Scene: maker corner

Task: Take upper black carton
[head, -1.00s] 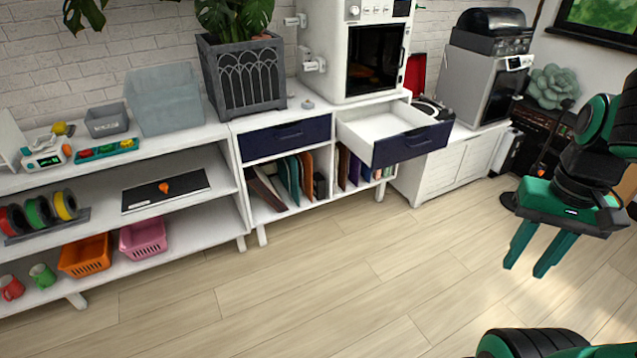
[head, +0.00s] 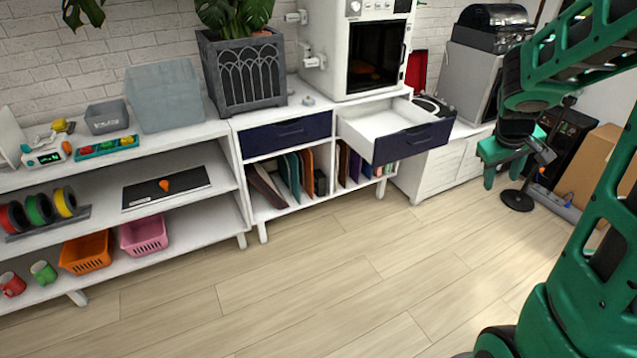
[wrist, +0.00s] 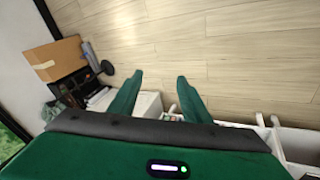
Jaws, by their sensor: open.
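I cannot clearly make out an upper black carton. A dark boxy thing (head: 570,150) stands on the floor at the right of the head view, partly behind my arm. Dark shapes (wrist: 68,90) also show beside a cardboard box in the wrist view; whether any is a carton is unclear. My gripper (wrist: 157,82) is open and empty, its two green fingers apart over the floor in the wrist view. In the head view it hangs before the white cabinet at the right, partly hidden by its own arm.
A drawer (head: 413,144) stands pulled out under the white oven (head: 340,50). A large cardboard box (head: 590,165) is at the right. A black round stand base (head: 517,200) sits on the floor. Open shelves (head: 185,228) line the left wall. The middle floor is clear.

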